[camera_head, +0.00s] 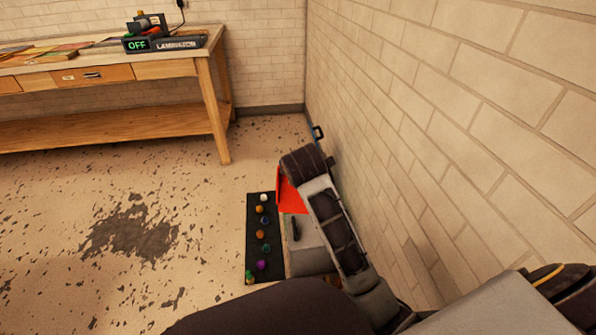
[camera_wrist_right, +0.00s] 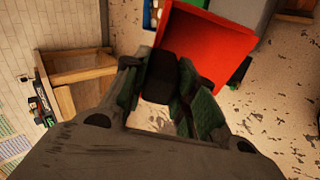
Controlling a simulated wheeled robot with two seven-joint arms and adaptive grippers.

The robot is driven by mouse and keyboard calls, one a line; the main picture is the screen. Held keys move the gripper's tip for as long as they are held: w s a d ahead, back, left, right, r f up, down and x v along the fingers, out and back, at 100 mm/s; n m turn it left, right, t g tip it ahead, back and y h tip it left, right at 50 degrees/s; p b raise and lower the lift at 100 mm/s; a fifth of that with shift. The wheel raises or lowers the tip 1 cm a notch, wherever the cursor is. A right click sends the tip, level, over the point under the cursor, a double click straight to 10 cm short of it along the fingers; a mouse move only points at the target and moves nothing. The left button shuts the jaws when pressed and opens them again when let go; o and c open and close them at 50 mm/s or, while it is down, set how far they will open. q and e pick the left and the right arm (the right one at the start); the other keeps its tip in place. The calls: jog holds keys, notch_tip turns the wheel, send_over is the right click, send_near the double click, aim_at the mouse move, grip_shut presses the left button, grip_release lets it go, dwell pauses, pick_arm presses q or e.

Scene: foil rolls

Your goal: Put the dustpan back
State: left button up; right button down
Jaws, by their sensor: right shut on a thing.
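The red dustpan (camera_head: 290,193) is beside the right wall in the head view, partly hidden by my right arm. In the right wrist view its red pan (camera_wrist_right: 215,40) spreads beyond the fingers, and its dark handle (camera_wrist_right: 160,78) lies between them. My right gripper (camera_wrist_right: 163,75) is shut on that handle. In the head view the fingers are hidden behind the arm. The pan hangs above or beside a grey-topped box (camera_head: 306,236); the exact gap cannot be told. My left gripper is not in view.
A blue hook (camera_head: 317,132) is on the right wall near the corner. A black mat (camera_head: 253,220) with several coloured round pieces lies beside the box. A wooden workbench (camera_head: 120,125) bears a laminator (camera_head: 165,42). Dark flakes (camera_head: 130,230) litter the open floor at left.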

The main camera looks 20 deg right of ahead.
jog(key=shift+f+b, duration=0.35)
jog(key=shift+f, duration=0.2)
jog(key=shift+w+a+r+g, duration=0.15)
jog(key=shift+r+g, duration=0.15)
jog(key=shift+r, duration=0.1)
jog(key=shift+g+y, duration=0.3)
jog(key=shift+g, duration=0.1)
jog(key=shift+f+g+y, duration=0.2)
jog(key=shift+g+y, duration=0.1)
jog(key=shift+g, duration=0.3)
